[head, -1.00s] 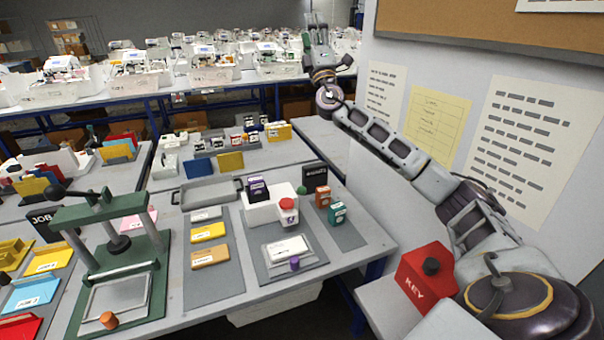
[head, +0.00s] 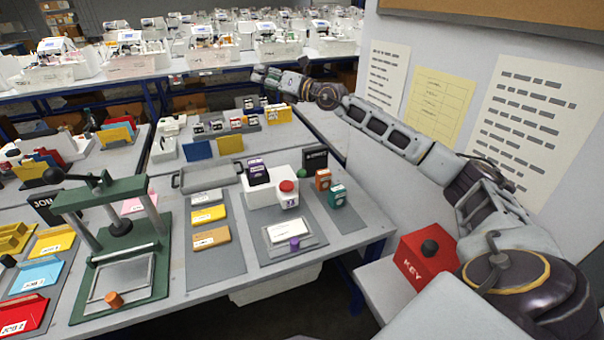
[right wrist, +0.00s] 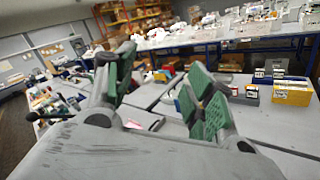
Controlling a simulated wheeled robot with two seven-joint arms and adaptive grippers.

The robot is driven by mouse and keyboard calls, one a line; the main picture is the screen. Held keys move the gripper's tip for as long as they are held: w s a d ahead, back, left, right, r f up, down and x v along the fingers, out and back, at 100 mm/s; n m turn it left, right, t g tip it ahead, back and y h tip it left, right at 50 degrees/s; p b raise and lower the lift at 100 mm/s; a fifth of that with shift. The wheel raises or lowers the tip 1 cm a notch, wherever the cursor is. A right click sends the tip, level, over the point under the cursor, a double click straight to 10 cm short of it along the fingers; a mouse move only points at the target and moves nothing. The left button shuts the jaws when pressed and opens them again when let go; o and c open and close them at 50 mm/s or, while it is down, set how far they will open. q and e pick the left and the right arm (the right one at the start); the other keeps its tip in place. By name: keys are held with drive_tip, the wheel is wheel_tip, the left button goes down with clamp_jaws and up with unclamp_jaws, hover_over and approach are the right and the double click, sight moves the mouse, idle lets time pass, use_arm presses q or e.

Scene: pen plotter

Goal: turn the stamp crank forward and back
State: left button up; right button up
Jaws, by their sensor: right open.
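The green stamp press (head: 100,196) stands on the table at the left in the head view, with two silver posts. Its crank (head: 72,177) is a dark arm at the top left, ending in a black knob (head: 54,175). The black stamp head (head: 121,227) hangs above the grey plate (head: 121,273). My right gripper (head: 262,77) is far behind and to the right of the press, held in the air and pointing left. In the right wrist view its green-padded fingers (right wrist: 162,85) are spread apart with nothing between them. My left gripper is out of view.
An orange knob (head: 114,299) sits at the front of the press. Coloured cards, a white block with a red button (head: 286,186), small boxes and a grey tray (head: 208,177) share the table. A red KEY box (head: 427,256) stands at right. A wall panel stands behind my right arm.

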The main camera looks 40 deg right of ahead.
drive_tip(key=s+d+f+g+h, duration=0.2)
drive_tip(key=s+d+f+g, duration=0.1)
drive_tip(key=f, duration=0.4)
drive_tip(key=s+d+f+n+g+h, duration=0.1)
drive_tip(key=s+f+g, duration=0.3)
drive_tip(key=f, duration=0.4)
drive_tip(key=s+d+f+n+g+h, duration=0.1)
drive_tip(key=s+d+f+g+h, duration=0.3)
drive_tip(key=f+g, duration=0.2)
wheel_tip(320, 180, down, 2)
drive_tip(key=shift+s+d+f, duration=0.1)
drive_tip(key=shift+s+d, duration=0.15)
drive_tip(key=shift+d, duration=0.1)
drive_tip(key=shift+f, duration=0.1)
